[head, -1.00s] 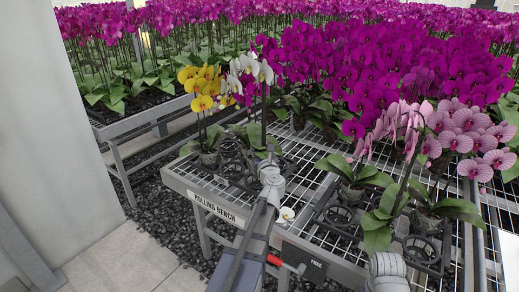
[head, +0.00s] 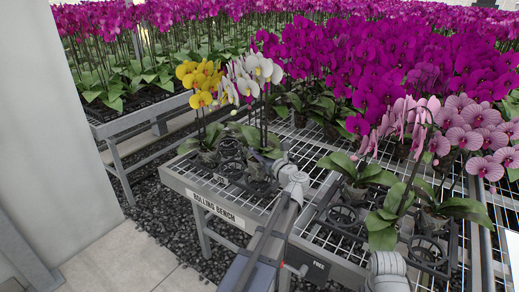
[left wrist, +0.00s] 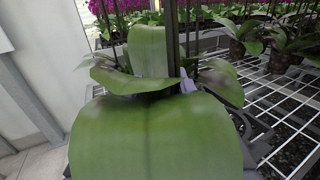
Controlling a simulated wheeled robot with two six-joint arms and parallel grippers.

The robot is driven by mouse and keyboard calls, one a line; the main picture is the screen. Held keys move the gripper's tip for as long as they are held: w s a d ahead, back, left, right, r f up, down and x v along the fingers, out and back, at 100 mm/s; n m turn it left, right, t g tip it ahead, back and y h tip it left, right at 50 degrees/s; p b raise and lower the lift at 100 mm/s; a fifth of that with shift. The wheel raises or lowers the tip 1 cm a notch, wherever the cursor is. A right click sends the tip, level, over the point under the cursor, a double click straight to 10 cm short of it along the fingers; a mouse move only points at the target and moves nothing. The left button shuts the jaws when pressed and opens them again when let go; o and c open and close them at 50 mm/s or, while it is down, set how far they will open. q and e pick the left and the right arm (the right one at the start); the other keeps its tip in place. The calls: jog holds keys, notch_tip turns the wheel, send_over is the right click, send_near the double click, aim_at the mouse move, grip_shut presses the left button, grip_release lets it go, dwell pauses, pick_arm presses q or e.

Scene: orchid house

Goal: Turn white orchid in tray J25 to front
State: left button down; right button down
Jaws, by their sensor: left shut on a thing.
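The white orchid (head: 264,68) stands in the tray (head: 222,180) at the near left end of the rolling bench, right of the yellow orchid (head: 200,82). Its white blooms hang in a spray, mostly toward the left and front. My left gripper (head: 272,168) is at its pot, shut on it; the fingers are mostly hidden by my wrist and the leaves. In the left wrist view, a broad green leaf (left wrist: 155,135) of it fills the front, with dark upright stems (left wrist: 172,35) behind.
Pink-veined orchids (head: 472,135) stand in another tray (head: 345,240) to the right, close to my left arm. Magenta orchids (head: 390,70) crowd the bench behind. Bare wire mesh (head: 310,150) shows between. A pale wall (head: 60,130) stands at the left.

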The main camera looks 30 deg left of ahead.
pick_arm(q)
jog(key=shift+f+b, duration=2.1)
jog(key=shift+b, duration=0.05)
jog(key=shift+r, duration=0.15)
notch_tip(320, 180, up, 9)
jog(key=p, duration=0.9)
notch_tip(320, 180, down, 10)
jog(key=b, duration=1)
jog(key=shift+f, duration=0.25)
jog(key=shift+r, duration=0.1)
